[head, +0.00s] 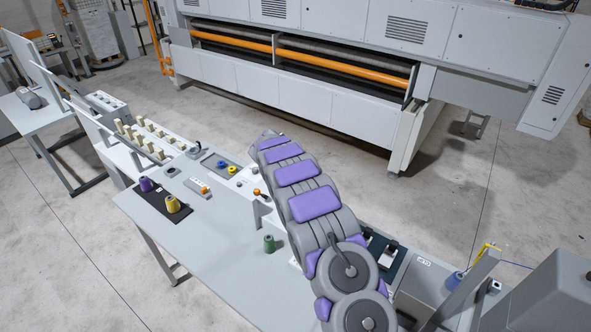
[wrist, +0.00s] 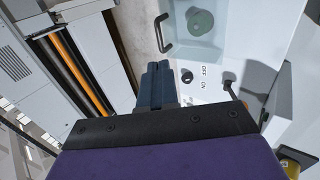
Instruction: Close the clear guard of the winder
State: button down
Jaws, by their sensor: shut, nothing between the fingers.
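In the wrist view, the winder (wrist: 215,102) is a white box with a black knob (wrist: 187,76) and an OFF/ON label. Its clear guard (wrist: 183,48) is a pale bluish see-through panel at the top, with a dark bar handle (wrist: 164,34) on its left side. A round green part (wrist: 200,21) shows in the guard's area. I cannot tell the guard's exact angle. My gripper (wrist: 160,70) is shut and empty, below the handle in the picture and apart from it. In the head view my arm hides the fingers and much of the winder.
A grey table (head: 205,232) holds a purple cone (head: 146,185), a yellow cone (head: 172,204) and a green cone (head: 268,243). A rack of cream spools (head: 142,139) stands behind. The large quilting machine (head: 300,90) is at the back. Open floor lies between.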

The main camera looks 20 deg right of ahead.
jog(key=shift+p+x, duration=0.85)
jog(key=shift+x, duration=4.45)
jog(key=shift+d, duration=0.1)
jog(key=shift+f, duration=0.1)
jog(key=shift+w+d+f+b, duration=0.1)
jog(key=shift+f+b, duration=0.45)
jog(key=shift+b, duration=0.35)
jog(key=shift+d, duration=0.2)
